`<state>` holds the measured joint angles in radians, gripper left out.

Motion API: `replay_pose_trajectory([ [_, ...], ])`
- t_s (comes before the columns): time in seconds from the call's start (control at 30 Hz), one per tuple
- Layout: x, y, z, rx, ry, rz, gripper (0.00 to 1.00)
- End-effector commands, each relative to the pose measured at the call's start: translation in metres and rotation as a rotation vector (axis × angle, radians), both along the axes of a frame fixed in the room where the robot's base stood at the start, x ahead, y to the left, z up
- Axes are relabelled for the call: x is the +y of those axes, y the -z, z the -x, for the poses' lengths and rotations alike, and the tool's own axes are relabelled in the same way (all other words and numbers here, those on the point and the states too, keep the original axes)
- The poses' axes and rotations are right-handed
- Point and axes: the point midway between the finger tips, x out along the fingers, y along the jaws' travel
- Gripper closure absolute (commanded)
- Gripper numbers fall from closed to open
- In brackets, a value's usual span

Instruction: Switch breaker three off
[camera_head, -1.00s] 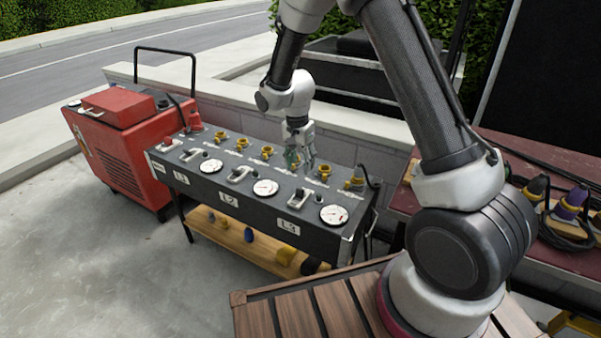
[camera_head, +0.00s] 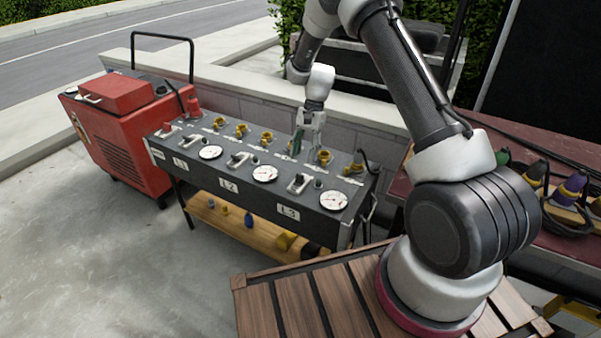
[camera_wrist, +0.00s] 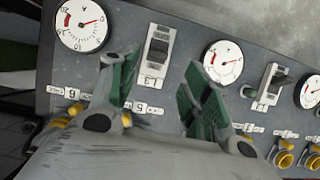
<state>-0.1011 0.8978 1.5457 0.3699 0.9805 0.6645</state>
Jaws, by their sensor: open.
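Breaker three (camera_head: 299,182) is a dark toggle on a pale plate, above the L3 label (camera_head: 288,212) at the right end of the grey panel. In the wrist view breaker three (camera_wrist: 158,50) lies ahead, in line with the gap between my fingers. I cannot tell whether its lever is on or off. My gripper (camera_head: 307,152) is open, pointing down over the rear part of the panel, behind breaker three. Its green finger pads show in the wrist view (camera_wrist: 158,78), apart and empty. I see no contact with the breaker.
Gauges stand beside the breakers, including the L3 gauge (camera_head: 333,200). Breaker two (camera_wrist: 270,85) is near the right finger in the wrist view. Yellow sockets (camera_head: 266,137) line the panel's rear. A red machine (camera_head: 125,130) stands left; a cable table (camera_head: 550,185) stands right.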

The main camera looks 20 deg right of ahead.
Motion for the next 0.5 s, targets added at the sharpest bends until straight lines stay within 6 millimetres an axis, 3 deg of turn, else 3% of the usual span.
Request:
replay_pose_trajectory([
  [0.5,0.018,0.064,0.021,-0.001,-0.029,-0.004,0.52],
])
